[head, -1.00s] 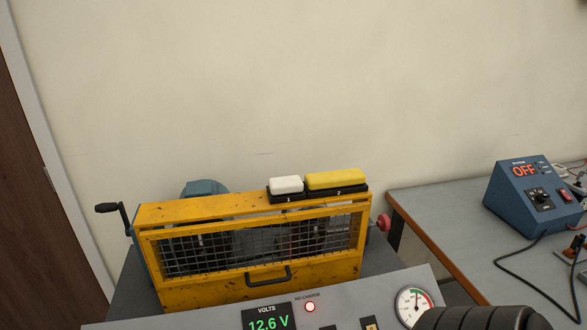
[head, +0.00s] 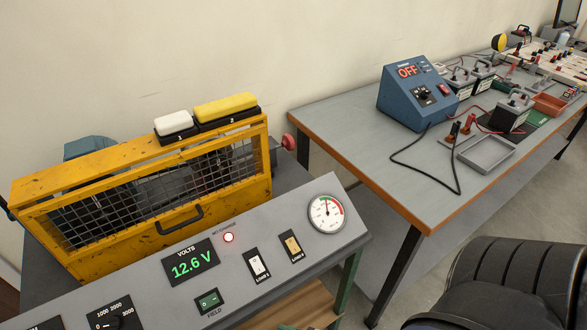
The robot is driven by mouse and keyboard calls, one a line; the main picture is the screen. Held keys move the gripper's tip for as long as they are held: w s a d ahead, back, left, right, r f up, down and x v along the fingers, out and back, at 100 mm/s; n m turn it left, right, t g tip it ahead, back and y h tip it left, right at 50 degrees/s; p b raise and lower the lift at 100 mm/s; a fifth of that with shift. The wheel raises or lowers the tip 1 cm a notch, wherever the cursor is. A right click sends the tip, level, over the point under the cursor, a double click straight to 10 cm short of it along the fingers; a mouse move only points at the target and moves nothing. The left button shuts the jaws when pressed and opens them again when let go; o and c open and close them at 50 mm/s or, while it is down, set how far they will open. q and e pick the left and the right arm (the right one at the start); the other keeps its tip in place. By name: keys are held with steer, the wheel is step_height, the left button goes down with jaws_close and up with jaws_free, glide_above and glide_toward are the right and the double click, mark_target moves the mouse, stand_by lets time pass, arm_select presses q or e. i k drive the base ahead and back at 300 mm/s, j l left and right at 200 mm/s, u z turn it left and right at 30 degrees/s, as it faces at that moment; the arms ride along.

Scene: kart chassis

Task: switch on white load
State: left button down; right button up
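The white switch (head: 258,265) is a rocker in a black plate on the sloping grey control panel (head: 140,290), with a small label below it. A yellow switch (head: 292,246) sits just to its right. A white lamp block (head: 171,121) marked 1 and a longer yellow lamp block (head: 227,107) marked 2 stand on the yellow cage; neither visibly glows. The voltmeter display (head: 191,263) reads 12.6 V. A green field switch (head: 208,302) is at the panel's lower edge. Neither of my grippers is in view.
The yellow mesh cage (head: 150,245) stands behind the panel, and a round gauge (head: 327,213) is at its right end. A workbench (head: 345,130) at right holds a blue unit (head: 415,95) reading OFF, batteries and cables.

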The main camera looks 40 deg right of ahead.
mark_target(255, 262)
steer(key=z, duration=0.85)
steer(key=k, duration=0.05)
